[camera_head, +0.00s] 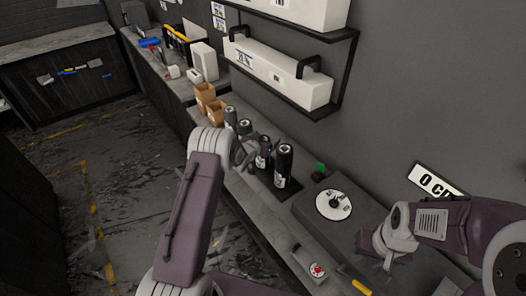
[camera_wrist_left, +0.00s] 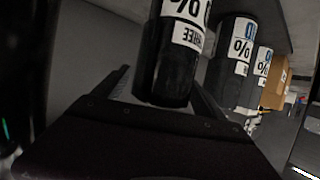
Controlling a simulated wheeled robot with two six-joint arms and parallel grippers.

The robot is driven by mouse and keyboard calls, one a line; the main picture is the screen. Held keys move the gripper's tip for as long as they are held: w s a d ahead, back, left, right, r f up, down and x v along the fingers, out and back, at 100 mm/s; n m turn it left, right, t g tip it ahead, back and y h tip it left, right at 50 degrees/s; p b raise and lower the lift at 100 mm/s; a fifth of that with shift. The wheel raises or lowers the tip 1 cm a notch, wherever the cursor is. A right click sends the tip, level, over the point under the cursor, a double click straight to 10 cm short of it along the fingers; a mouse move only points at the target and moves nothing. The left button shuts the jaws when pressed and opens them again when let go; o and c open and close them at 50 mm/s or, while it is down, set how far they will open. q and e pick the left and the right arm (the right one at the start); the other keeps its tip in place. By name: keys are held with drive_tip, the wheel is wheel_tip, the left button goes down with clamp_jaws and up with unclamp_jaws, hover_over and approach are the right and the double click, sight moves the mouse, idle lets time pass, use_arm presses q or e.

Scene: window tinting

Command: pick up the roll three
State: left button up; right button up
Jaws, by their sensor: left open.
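Roll three (camera_head: 263,152) is a dark upright cylinder on the bench, second from the near end of a row of rolls. In the left wrist view its white label, partly reading "HREE", shows on roll three (camera_wrist_left: 172,60). My left gripper (camera_head: 246,154) is low beside it. In the left wrist view the left gripper (camera_wrist_left: 163,88) is open, with one finger on each side of the roll and gaps visible. My right gripper (camera_head: 378,246) is away over the near bench; its finger opening is not clear.
A taller black roll (camera_head: 284,166) stands close on the near side. Two greyer rolls (camera_head: 245,127) and (camera_head: 230,115) stand beyond, then brown boxes (camera_head: 206,98). A grey box with a white disc (camera_head: 333,205) lies nearer. A wall shelf (camera_head: 318,112) hangs above.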

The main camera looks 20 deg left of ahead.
use_arm(q)
drive_tip(key=shift+w+a+f, duration=0.1)
drive_tip(key=shift+w+f, duration=0.2)
drive_tip(key=shift+w, duration=0.05)
drive_tip(key=shift+s+r, duration=0.1)
drive_tip(key=shift+r, duration=0.05)
drive_tip(key=c, duration=1.5)
clamp_jaws()
